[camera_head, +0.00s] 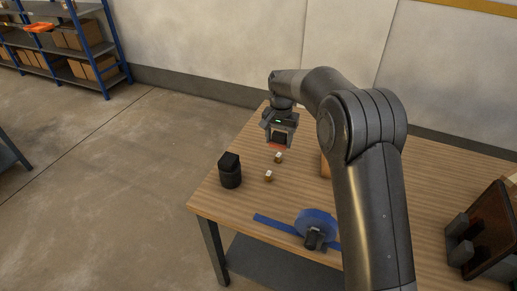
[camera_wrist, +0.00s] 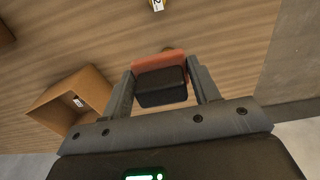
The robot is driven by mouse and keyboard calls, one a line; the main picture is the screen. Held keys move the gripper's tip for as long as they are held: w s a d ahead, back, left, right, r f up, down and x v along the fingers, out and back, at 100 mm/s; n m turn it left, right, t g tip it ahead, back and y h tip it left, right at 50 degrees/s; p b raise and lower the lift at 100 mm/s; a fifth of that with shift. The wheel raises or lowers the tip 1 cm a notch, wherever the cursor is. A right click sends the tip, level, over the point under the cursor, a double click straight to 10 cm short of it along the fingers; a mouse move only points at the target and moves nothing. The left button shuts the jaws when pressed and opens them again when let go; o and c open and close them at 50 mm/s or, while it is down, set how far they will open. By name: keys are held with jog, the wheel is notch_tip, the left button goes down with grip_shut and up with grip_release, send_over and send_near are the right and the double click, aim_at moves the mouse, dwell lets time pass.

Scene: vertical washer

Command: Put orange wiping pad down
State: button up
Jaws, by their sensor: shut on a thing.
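The orange wiping pad (camera_wrist: 160,60) has a black grip block (camera_wrist: 161,87) on it. My gripper (camera_wrist: 163,84) is shut on the black block, with one finger on each side. In the head view my gripper (camera_head: 279,139) is over the far left part of the wooden table (camera_head: 225,203), and the orange pad (camera_head: 276,147) shows as a thin strip beneath it. Whether the pad touches the table top cannot be told.
Two small labelled pieces (camera_head: 279,157) (camera_head: 268,176) lie near the pad. A black canister (camera_head: 230,171) stands at the left edge. An open cardboard box (camera_wrist: 75,102) lies beside my gripper.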

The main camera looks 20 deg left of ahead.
jog(key=w, duration=0.8)
send_over(258, 148)
notch_tip(258, 148, down, 7)
jog(key=shift+f, duration=2.2)
jog(key=shift+f, duration=0.1)
jog(key=o, duration=1)
